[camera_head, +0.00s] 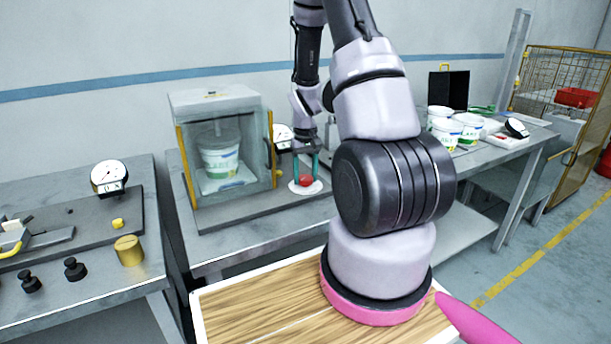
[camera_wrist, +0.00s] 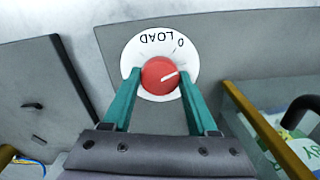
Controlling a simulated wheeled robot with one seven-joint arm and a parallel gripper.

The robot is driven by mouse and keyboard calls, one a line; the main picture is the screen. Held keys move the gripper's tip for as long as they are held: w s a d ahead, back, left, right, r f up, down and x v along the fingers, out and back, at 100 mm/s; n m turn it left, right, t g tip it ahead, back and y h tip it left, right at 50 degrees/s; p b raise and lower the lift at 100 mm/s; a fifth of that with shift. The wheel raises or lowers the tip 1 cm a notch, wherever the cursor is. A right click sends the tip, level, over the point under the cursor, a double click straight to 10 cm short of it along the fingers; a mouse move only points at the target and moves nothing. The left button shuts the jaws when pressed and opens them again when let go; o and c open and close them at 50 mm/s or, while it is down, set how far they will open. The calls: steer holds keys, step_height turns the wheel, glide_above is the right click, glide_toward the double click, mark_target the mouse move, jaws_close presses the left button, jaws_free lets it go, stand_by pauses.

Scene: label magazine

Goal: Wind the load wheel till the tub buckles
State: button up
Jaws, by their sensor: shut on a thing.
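My gripper (camera_head: 306,172) points down over the red load wheel (camera_head: 306,181), its teal fingers on either side of it. In the wrist view my gripper (camera_wrist: 160,84) is shut on the wheel (camera_wrist: 158,76). The wheel's white pointer line points right and slightly up in that view. The white dial plate (camera_wrist: 131,56) around it reads LOAD, with a 0 at its upper right. The white and green tub (camera_head: 221,157) stands upright inside a clear-walled cabinet (camera_head: 215,102) left of the wheel. I cannot make out any buckle in its wall.
A round gauge (camera_head: 282,133) behind the wheel is partly hidden by my arm. Another dial gauge (camera_head: 108,176) stands on the left bench with black weights (camera_head: 75,268) and a brass cylinder (camera_head: 129,250). More tubs (camera_head: 446,131) stand on the right bench.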

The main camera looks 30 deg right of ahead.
mark_target(306, 177)
steer(key=m, duration=0.6)
steer(key=shift+m, duration=0.3)
steer(key=m, duration=0.5)
steer(key=shift+m, duration=0.4)
steer(key=o, duration=1.4)
steer(key=shift+r, duration=0.1)
step_height(306, 177, up, 11)
steer(key=shift+f, duration=0.15)
